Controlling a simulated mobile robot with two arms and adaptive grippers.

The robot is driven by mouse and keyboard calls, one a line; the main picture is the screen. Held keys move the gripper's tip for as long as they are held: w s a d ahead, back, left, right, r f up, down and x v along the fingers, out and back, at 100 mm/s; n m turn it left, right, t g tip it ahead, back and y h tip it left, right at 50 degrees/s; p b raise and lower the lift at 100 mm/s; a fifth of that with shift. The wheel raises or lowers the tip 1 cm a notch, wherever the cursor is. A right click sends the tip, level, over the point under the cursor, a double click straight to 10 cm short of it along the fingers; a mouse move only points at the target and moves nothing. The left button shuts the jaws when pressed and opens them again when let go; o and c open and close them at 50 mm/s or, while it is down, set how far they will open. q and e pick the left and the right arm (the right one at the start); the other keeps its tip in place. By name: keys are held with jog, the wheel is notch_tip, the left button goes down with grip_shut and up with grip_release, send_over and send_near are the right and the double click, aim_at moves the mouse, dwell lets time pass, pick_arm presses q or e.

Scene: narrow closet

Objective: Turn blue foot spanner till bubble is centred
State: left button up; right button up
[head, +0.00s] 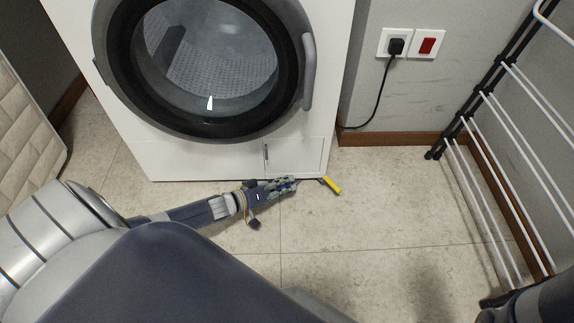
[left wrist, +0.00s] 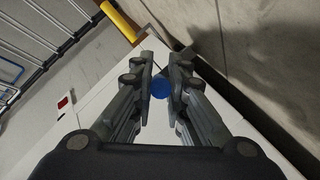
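The yellow handle of a spanner (head: 331,186) shows on the floor at the front right foot of the washing machine. In the left wrist view the yellow handle (left wrist: 119,20) is beyond the fingertips, with a dark metal part near it. My left gripper (head: 293,183) is low at the machine's bottom front edge, just left of the handle. In the left wrist view my left gripper (left wrist: 160,62) has its fingers apart, with a round blue part (left wrist: 160,88) seen in the gap; contact cannot be told. No bubble can be made out. My right gripper is not seen.
The white washing machine (head: 230,160) stands over my left gripper. A drying rack (head: 490,190) leans along the right wall. A black plug (head: 394,47) and cable hang at the back wall. A quilted mattress (head: 25,125) is at the left. The tiled floor in front is clear.

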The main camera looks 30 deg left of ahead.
pick_arm(q)
jog(key=o, duration=0.3)
jog(key=v, duration=1.2)
